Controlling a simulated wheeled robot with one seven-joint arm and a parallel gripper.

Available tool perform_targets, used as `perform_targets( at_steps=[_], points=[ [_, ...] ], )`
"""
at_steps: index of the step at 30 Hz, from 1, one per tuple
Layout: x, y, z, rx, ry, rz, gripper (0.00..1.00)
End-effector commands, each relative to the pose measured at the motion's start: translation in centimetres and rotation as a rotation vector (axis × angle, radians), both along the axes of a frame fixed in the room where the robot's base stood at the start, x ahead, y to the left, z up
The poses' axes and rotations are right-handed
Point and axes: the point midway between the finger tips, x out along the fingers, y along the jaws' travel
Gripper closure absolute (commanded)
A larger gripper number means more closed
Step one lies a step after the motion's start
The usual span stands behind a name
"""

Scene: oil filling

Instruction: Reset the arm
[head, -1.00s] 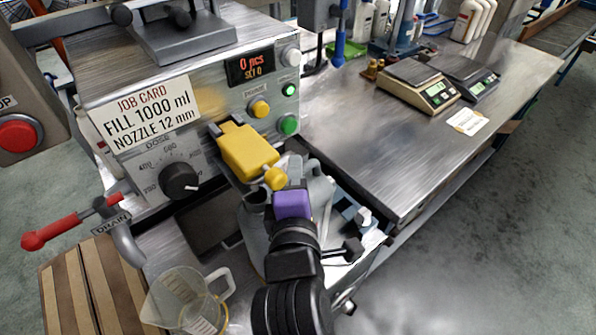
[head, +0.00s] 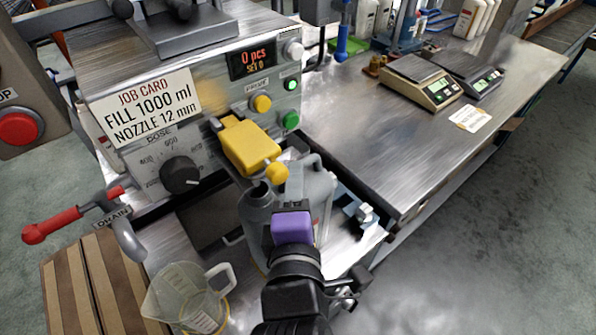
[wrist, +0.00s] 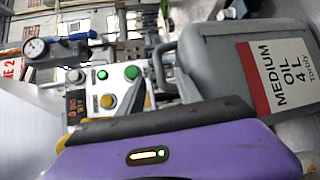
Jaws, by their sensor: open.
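My gripper (head: 292,228), with its purple housing, is in front of the grey oil canister (head: 322,190) in the head view. The jaws are open, with nothing seen held; the fingertips are hard to make out. The canister stands upright under the yellow nozzle block (head: 248,145) of the filling machine. My arm hides its lower front. In the wrist view, the canister (wrist: 215,60) shows its "MEDIUM OIL" label (wrist: 280,75) at the right, and the purple housing fills the bottom.
The filling machine has a dose dial (head: 180,175) and a red drain lever (head: 55,225). A clear measuring jug (head: 188,298) stands at lower left, next to a wooden slatted board (head: 90,285). Scales (head: 420,80) stand on the bench at right. The floor at lower right is clear.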

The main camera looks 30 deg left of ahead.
Motion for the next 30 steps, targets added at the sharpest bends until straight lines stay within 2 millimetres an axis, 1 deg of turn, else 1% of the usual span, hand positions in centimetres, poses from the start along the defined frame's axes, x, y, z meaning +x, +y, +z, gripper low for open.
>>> perform_targets(
  at_steps=[1,3,7,15,17,19,20,23,24,26,27,29,30],
  points=[
    [-0.7,-0.4,0.1,0.0,-0.001,0.0,0.59],
    [-1.5,-0.8,0.2,0.0,0.0,0.001,0.59],
    [-2.3,-1.3,0.5,0.001,0.0,0.0,0.59],
    [-2.5,-1.5,0.4,0.003,0.001,0.0,0.59],
    [-2.5,-1.8,0.0,0.008,0.009,-0.004,0.59],
    [-2.4,-2.8,-0.8,0.027,0.026,-0.014,0.59],
    [-2.4,-3.5,-1.4,0.04,0.037,-0.021,0.59],
    [-2.5,-6.5,-3.8,0.11,0.092,-0.052,0.59],
    [-2.8,-8.0,-5.0,0.148,0.122,-0.069,0.59],
    [-3.3,-10.3,-6.7,0.214,0.165,-0.096,0.59],
    [-3.7,-11.9,-7.6,0.26,0.195,-0.115,0.59],
    [-4.5,-14.2,-9.0,0.333,0.238,-0.146,0.59],
    [-5.1,-15.7,-9.8,0.382,0.266,-0.169,0.59]
  ],
)
